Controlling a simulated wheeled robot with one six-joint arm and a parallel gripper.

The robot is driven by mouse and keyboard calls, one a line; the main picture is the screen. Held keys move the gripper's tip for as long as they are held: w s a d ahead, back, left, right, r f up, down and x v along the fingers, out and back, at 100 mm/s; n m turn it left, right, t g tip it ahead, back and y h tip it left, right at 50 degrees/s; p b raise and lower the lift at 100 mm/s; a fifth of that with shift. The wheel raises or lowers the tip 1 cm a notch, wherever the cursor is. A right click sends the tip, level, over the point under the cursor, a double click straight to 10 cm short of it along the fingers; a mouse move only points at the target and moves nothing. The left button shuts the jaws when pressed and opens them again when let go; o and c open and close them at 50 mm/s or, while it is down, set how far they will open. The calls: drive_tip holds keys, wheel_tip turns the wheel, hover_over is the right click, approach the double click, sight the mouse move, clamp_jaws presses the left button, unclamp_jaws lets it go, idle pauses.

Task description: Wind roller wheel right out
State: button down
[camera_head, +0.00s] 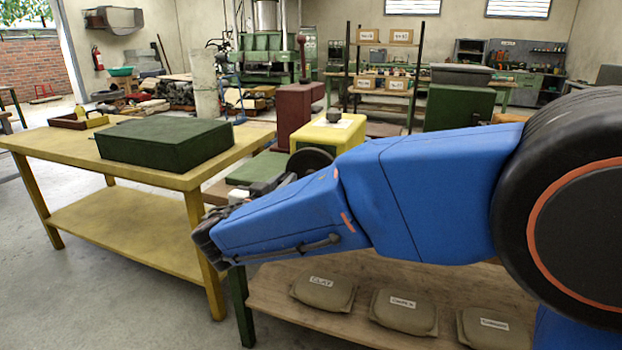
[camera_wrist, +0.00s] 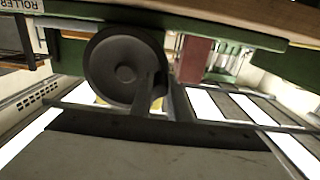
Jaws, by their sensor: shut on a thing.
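The roller wheel (camera_wrist: 124,66) is a dark round handwheel with a raised hub, seen close up in the wrist view. In the head view, part of the wheel (camera_head: 311,160) shows as a black disc beside the yellow box, behind my blue arm. My gripper (camera_wrist: 162,92) is at the wheel's right edge in the wrist view. It is shut on the wheel's handle, which is mostly hidden by the dark fingers. In the head view the fingertips are hard to make out behind my arm.
A sign reading "ROLLER" (camera_wrist: 20,5) is at the wrist view's top left. A yellow box with a black knob (camera_head: 328,132) and a red lever box (camera_head: 294,110) stand close by. A dark green case (camera_head: 165,145) lies on the yellow table (camera_head: 50,140). Labelled bags (camera_head: 324,291) lie on a low shelf.

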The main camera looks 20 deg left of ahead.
drive_tip(key=shift+r, duration=0.7)
drive_tip(key=shift+s+d+r, duration=0.1)
drive_tip(key=shift+d+r, duration=0.15)
drive_tip(key=shift+r, duration=0.45)
drive_tip(key=c, duration=0.6)
unclamp_jaws()
drive_tip(key=shift+o, duration=0.2)
drive_tip(key=s, duration=0.9)
drive_tip(key=shift+a, duration=0.35)
